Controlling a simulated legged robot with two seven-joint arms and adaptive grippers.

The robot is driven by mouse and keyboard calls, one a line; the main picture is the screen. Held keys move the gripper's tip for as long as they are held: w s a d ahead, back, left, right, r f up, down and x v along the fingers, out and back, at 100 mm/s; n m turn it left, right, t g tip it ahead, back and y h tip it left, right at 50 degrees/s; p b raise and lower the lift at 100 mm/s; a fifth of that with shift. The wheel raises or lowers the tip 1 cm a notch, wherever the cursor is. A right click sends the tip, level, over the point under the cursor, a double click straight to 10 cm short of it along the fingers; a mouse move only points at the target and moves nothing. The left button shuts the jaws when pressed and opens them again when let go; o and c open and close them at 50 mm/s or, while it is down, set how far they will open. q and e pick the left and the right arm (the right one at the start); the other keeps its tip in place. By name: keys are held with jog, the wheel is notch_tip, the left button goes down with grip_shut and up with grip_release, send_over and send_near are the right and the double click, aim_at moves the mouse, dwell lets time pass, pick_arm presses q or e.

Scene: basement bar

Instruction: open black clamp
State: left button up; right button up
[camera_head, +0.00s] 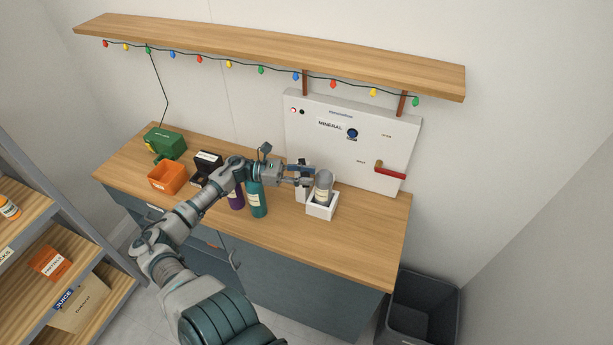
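My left arm reaches in from the bottom over the counter. My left gripper (306,179) is at the white panel's lower left, beside a grey bottle with a rounded top (323,184) that stands in a white square holder (321,210). A white upright piece (301,194) is just below the gripper, partly hidden by it. A small dark blue-black part shows at the fingers; I cannot tell whether it is the black clamp or part of the gripper. The finger gap is too small to judge. My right gripper is not in view.
The white panel (346,155) has a dark blue knob (352,133) and a red handle (391,172). A teal bottle (257,199) and a purple bottle (236,199) stand under my forearm. An orange bin (167,178) is left. The counter's front right (350,245) is clear.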

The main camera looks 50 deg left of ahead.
pick_arm(q)
jog(key=shift+o, duration=0.7)
jog(key=shift+a+f, duration=0.1)
notch_tip(320, 180, up, 10)
jog(key=shift+f, duration=0.1)
jog(key=shift+a, duration=0.1)
